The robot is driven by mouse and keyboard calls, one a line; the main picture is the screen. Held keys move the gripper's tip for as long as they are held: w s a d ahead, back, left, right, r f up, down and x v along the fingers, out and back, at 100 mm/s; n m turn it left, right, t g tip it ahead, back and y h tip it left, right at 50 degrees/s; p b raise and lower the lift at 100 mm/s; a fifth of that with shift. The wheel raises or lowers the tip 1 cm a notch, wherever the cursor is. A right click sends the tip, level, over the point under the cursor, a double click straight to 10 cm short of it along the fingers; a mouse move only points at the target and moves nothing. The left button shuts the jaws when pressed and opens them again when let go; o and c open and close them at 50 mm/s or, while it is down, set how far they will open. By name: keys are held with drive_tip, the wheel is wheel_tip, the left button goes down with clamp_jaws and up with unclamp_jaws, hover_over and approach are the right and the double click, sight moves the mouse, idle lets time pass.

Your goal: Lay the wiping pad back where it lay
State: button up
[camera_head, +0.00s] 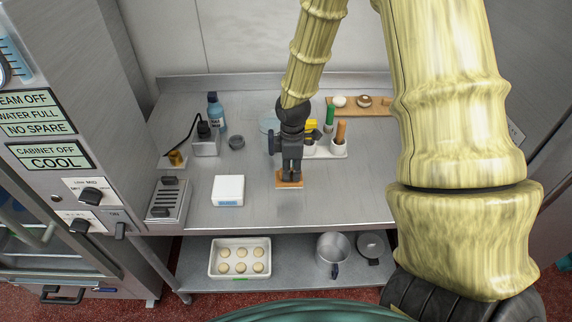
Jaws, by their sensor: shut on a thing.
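My gripper (290,173) points down over the front middle of the steel worktop (255,208). It is shut on a flat tan-orange pad (289,184), which I take as the wiping pad. The pad's edges show around and below the fingertips. I cannot tell whether the pad touches the worktop or is just above it. My gripper and wrist hide part of the pad and the worktop behind.
A white box (228,190) stands left of the pad. A white holder (338,151) with coloured-handled tools stands behind right. A blue bottle (216,113) and a wooden board (377,107) are farther back. Bare worktop lies around the pad and to its right.

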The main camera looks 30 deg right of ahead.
drive_tip(key=shift+s+f+b, duration=0.3)
drive_tip(key=shift+f, duration=0.1)
drive_tip(key=w+f+b, duration=0.1)
drive_tip(key=f, duration=0.1)
drive_tip(key=w+f+b, duration=0.1)
drive_tip(key=f, duration=0.1)
drive_tip(key=shift+w+f+b, duration=0.2)
drive_tip(key=shift+b, duration=0.15)
drive_tip(key=shift+s+f, duration=0.2)
drive_tip(key=shift+s+b, duration=0.5)
drive_tip(key=shift+s, duration=0.05)
drive_tip(key=shift+w+f, duration=0.25)
drive_tip(key=shift+w, duration=0.2)
drive_tip(key=shift+s+r, duration=0.15)
drive_tip(key=shift+s, duration=0.15)
drive_tip(key=shift+w+f, duration=0.2)
drive_tip(key=shift+f, duration=0.1)
drive_tip(key=shift+s+f, duration=0.1)
drive_tip(key=shift+f, duration=0.1)
